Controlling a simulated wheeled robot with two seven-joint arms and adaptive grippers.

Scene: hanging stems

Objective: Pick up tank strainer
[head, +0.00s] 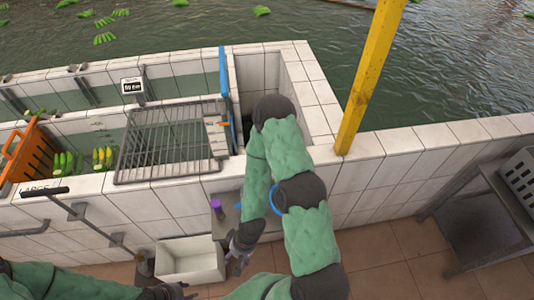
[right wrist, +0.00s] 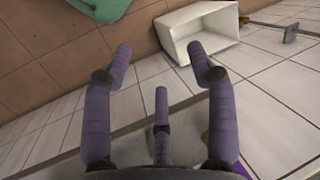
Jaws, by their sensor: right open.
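A metal wire grid (head: 172,140) lies across the white tiled tank wall and the water; it is the most strainer-like thing I see, but I cannot tell that it is the tank strainer. My right gripper (head: 238,260) points down in front of the tank wall, below and right of the grid and apart from it. In the right wrist view its fingers (right wrist: 161,62) are spread with nothing between them. My left gripper (head: 172,291) is at the bottom edge, partly cut off; its jaw state is unclear.
A white open bin (head: 190,260) is just left of my right gripper. An orange crate (head: 30,152) is at the left, a yellow post (head: 368,75) right of centre, and a metal table (head: 478,222) at the right.

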